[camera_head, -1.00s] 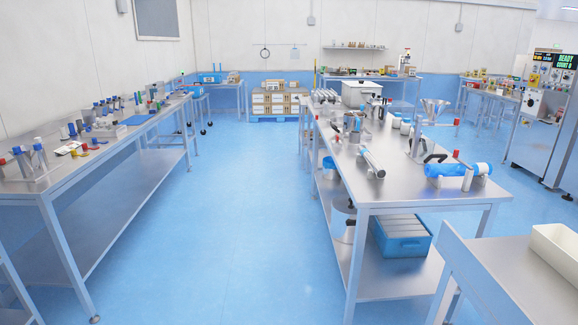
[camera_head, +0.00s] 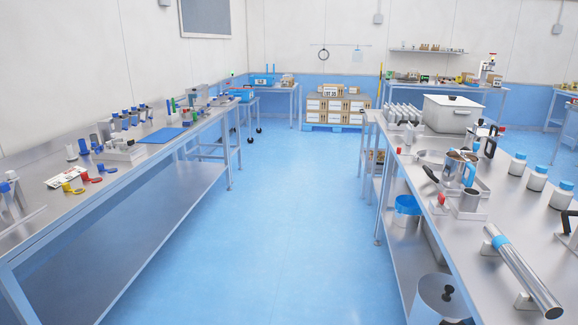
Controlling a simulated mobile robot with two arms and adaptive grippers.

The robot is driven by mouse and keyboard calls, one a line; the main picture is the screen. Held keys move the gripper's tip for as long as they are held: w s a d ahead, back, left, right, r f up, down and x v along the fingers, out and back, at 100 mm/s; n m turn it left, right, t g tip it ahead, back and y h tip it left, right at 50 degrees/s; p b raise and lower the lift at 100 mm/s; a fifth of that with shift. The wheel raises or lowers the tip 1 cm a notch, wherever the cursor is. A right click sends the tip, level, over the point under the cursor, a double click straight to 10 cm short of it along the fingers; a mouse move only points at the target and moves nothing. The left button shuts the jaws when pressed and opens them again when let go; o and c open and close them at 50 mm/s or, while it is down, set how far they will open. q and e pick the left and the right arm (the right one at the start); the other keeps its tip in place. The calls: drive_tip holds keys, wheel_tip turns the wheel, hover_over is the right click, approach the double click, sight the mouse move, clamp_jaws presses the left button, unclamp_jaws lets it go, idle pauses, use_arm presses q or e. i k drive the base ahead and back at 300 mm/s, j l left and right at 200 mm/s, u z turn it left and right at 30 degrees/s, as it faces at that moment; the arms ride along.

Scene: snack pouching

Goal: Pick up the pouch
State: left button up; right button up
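I cannot make out a pouch for certain in the camera_head view. A white printed flat item (camera_head: 66,177) lies on the left steel table (camera_head: 35,228), next to small yellow and red parts; I cannot tell what it is. A pale, clear item (camera_head: 357,56) hangs from a rail on the back wall, too small to identify. Neither of my grippers is in view.
A clear blue floor aisle (camera_head: 245,220) runs between the left table and the right steel bench (camera_head: 450,235). Stacked cartons (camera_head: 335,105) stand at the back wall. A metal tube (camera_head: 522,270) lies near the right bench's front.

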sight(409, 129)
drive_tip(key=i+z, duration=0.15)
drive_tip(key=i, duration=0.55)
drive_tip(key=i+z, duration=0.15)
drive_tip(key=i, duration=0.55)
drive_tip(key=i+j+z, duration=0.15)
drive_tip(key=i, duration=0.55)
drive_tip(key=i+j+z, duration=0.2)
drive_tip(key=i+z, duration=0.3)
drive_tip(key=i, duration=0.2)
drive_tip(key=i+j+z, duration=0.5)
drive_tip(key=i, duration=0.15)
drive_tip(key=i+j+z, duration=0.5)
drive_tip(key=i+j, duration=0.05)
drive_tip(key=j, duration=0.1)
